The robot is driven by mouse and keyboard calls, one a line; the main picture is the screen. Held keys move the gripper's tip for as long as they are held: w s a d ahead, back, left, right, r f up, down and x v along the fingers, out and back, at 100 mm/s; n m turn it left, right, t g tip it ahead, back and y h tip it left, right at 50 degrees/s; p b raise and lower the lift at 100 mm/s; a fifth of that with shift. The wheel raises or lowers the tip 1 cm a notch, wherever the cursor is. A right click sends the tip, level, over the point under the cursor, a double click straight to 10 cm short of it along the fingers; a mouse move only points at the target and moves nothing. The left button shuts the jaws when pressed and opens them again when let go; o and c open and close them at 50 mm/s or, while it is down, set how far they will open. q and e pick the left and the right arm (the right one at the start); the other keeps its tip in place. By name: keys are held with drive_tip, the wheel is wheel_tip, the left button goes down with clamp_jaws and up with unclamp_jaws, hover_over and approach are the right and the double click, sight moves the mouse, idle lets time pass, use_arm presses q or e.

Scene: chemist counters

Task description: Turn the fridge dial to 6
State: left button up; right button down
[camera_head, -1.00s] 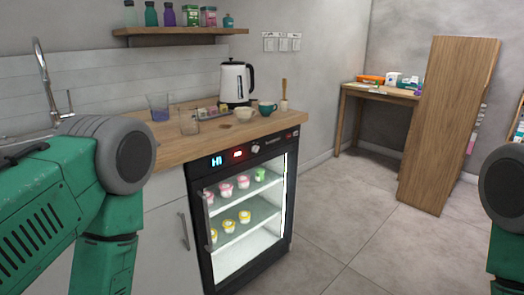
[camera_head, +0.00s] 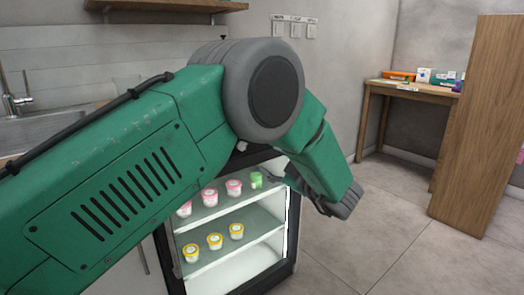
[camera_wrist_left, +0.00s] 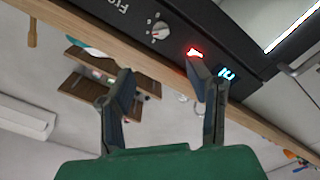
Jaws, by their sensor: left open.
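The fridge (camera_head: 262,262) is black with a lit glass front. My left arm crosses in front of its top panel in the head view, hiding the dial there. In the left wrist view, the round pale dial (camera_wrist_left: 160,30) sits on the black control panel (camera_wrist_left: 205,30), beside a red display (camera_wrist_left: 194,52) and a blue display (camera_wrist_left: 227,73). My left gripper (camera_wrist_left: 162,80) is open and empty, its fingers apart. The dial shows ahead of the gap between them, apart from both. The dial's numbers are too small to read. My right gripper is not in view.
Pink-lidded and yellow-lidded cups (camera_head: 215,241) stand on the fridge shelves. A wooden shelf (camera_head: 165,5) is on the wall, and a sink (camera_head: 40,128) is at the left. A wooden desk (camera_head: 412,93) and tall panel (camera_head: 480,130) stand at right. The floor between is clear.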

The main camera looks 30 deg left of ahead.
use_arm(q)
drive_tip(key=b+x, duration=0.3)
drive_tip(key=x, duration=0.9)
drive_tip(key=shift+a+f+b, duration=0.15)
drive_tip(key=shift+b, duration=0.2)
drive_tip(key=shift+w+a, duration=0.2)
drive_tip(key=shift+a, duration=0.35)
clamp_jaws()
